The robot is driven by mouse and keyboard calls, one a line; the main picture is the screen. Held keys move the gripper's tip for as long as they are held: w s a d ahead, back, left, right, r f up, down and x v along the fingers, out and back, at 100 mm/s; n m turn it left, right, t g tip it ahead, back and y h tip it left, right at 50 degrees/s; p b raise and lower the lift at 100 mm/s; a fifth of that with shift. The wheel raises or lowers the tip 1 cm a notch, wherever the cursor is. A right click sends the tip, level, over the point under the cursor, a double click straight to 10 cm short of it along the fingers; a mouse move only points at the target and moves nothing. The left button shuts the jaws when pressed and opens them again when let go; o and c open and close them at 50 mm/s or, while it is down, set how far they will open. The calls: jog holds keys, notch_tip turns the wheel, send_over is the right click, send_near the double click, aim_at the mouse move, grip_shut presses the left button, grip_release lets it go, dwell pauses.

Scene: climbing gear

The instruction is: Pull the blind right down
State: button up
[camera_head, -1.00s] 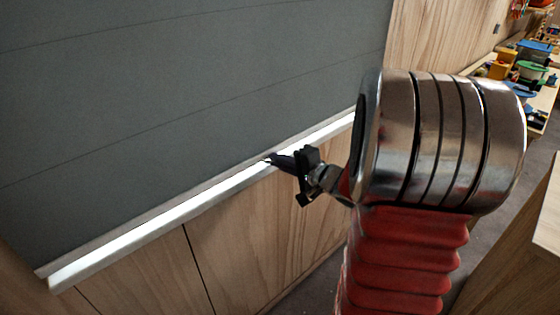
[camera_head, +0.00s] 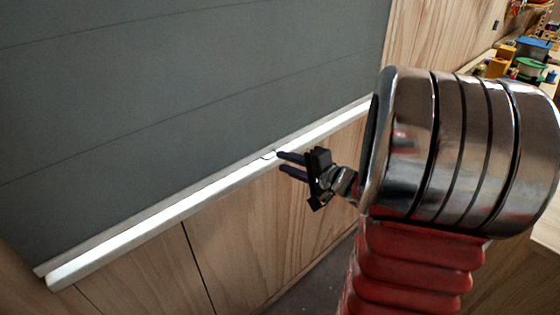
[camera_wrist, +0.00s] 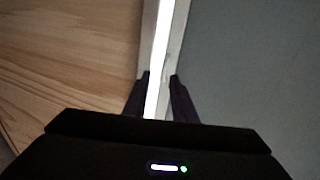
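The grey blind (camera_head: 170,90) covers the upper left of the head view, with faint slanting seams. A bright white rail (camera_head: 160,220) runs along its lower edge, above wood panels. In the wrist view the white rail (camera_wrist: 160,50) runs between the spread fingers (camera_wrist: 160,80), with the blind (camera_wrist: 250,60) to the right.
Wood panelling (camera_head: 240,235) lies below the rail and is clear. A wooden surface (camera_head: 510,270) stands at the lower right. A shelf with colourful containers (camera_head: 530,68) is at the upper right.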

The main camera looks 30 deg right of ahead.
jog(key=v, duration=0.9)
jog(key=shift+s, duration=0.4)
jog(key=shift+r, duration=0.1)
jog(key=a+f+n+g+y, duration=0.1)
jog(key=a+n+g+y, duration=0.4)
jog(key=a, duration=1.1)
jog(key=s+a+r+n+g+h, duration=0.2)
jog(key=s+a+n+g+h, duration=0.2)
jog(key=s+a+n+h, duration=0.3)
jog(key=shift+s+a+n+h, duration=0.3)
jog(key=shift+s+a+n, duration=0.4)
jog(key=shift+s+n, duration=1.15)
jog(key=shift+w+r, duration=0.1)
jog(key=shift+w, duration=0.05)
